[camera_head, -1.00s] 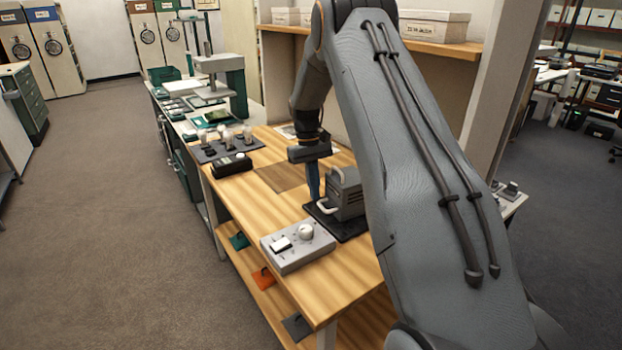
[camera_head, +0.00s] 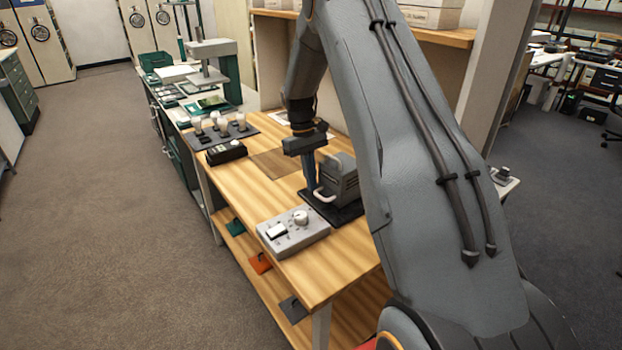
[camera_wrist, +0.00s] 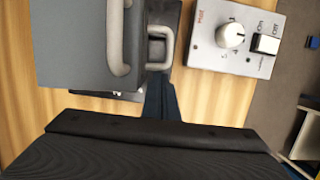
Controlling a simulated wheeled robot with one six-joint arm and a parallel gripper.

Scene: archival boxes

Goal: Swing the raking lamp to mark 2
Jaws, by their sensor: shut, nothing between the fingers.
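A grey vented housing with a light handle (camera_head: 345,180), possibly the raking lamp, stands on a black base (camera_head: 338,213) on the wooden bench. In the wrist view its grey body (camera_wrist: 75,45) fills the upper left, with the handle (camera_wrist: 166,48) beside it. My gripper (camera_head: 311,188) points down just left of the housing, close to the handle; its blue fingers (camera_wrist: 160,98) are shut and empty. I cannot tell whether they touch the handle. A grey control box (camera_head: 293,232) with a white knob and switch sits in front; it also shows in the wrist view (camera_wrist: 235,38). No mark 2 is clearly legible.
A black box (camera_head: 227,152) and a dark tray of several knobbed pieces (camera_head: 215,130) lie farther back on the bench. A shelf with archival boxes (camera_head: 432,17) is behind. Bare wood (camera_head: 250,190) lies left of the gripper. Coloured tags (camera_head: 260,263) sit on the lower shelf.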

